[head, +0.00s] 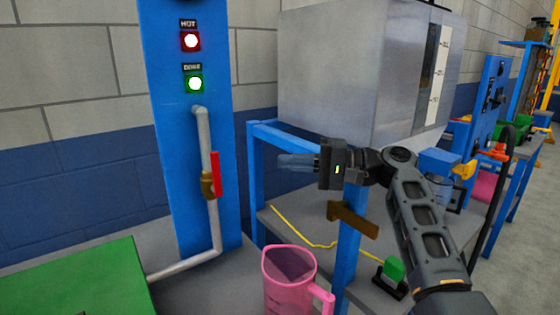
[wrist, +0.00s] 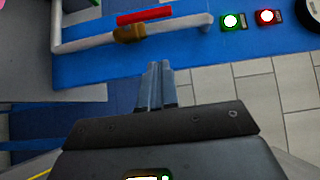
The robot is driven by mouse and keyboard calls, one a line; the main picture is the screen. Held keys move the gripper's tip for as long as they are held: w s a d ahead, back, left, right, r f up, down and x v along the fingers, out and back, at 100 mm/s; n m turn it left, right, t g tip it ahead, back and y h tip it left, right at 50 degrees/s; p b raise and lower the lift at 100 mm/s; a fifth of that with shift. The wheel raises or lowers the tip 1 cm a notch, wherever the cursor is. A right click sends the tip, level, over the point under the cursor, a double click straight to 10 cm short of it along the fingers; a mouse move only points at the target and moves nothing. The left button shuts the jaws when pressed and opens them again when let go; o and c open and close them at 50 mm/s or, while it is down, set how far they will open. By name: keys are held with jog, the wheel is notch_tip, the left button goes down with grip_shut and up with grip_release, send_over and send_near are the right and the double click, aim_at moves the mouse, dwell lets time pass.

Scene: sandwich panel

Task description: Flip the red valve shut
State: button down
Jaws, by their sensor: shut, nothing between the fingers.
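The red valve handle (head: 215,174) stands upright, in line with the grey pipe (head: 204,140), on a brass valve body (head: 207,184) in front of the blue panel (head: 176,130). In the wrist view the red handle (wrist: 144,15) lies alongside the pipe, with the brass body (wrist: 128,34) beside it. My gripper (head: 282,161) is shut and empty, to the right of the handle and apart from it, with its fingers pointing left. In the wrist view its closed fingertips (wrist: 160,66) are below the pipe and do not touch the valve.
A lit red HOT lamp (head: 190,41) and green lamp (head: 194,84) are on the panel. A pink pitcher (head: 290,282) stands below my gripper. A grey tank (head: 350,75) on a blue frame (head: 349,235) is behind my arm. A green surface (head: 80,280) is at lower left.

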aim_at(215, 173)
jog(key=a+p, duration=0.2)
jog(key=a, duration=0.9)
jog(key=shift+s, duration=0.4)
